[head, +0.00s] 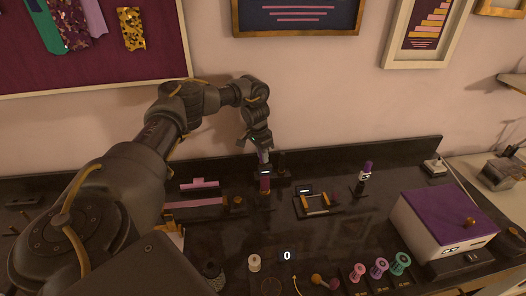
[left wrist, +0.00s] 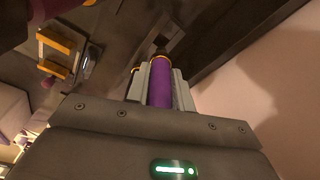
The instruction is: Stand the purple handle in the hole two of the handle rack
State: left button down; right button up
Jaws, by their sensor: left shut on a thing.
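My left gripper (head: 263,154) is shut on the purple handle, above the back part of the dark counter. In the left wrist view the purple handle (left wrist: 161,84) lies between the two grey fingers (left wrist: 160,88), with a gold ring at its far end. In the head view the handle is small and partly hidden by the gripper, and it looks roughly upright. Dark fittings (head: 282,161) stand close beside it. I cannot make out the rack's holes or their numbers, nor whether the handle's end touches anything. My right gripper is not in view.
A small frame with gold bars (head: 318,204) lies right of the gripper. A purple-topped piece (head: 367,167) stands further right. A pink bar (head: 195,203) lies to the left. A purple-lidded white box (head: 445,215) and several coloured spools (head: 379,267) are at the right front.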

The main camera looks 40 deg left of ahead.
pick_arm(q)
jog(key=shift+f+b, duration=0.3)
jog(key=shift+f, duration=0.8)
jog(key=shift+p, duration=0.4)
jog(key=shift+p, duration=0.5)
dwell(0.9)
jog(key=shift+f+b, duration=0.45)
jog(key=shift+f, duration=1.3)
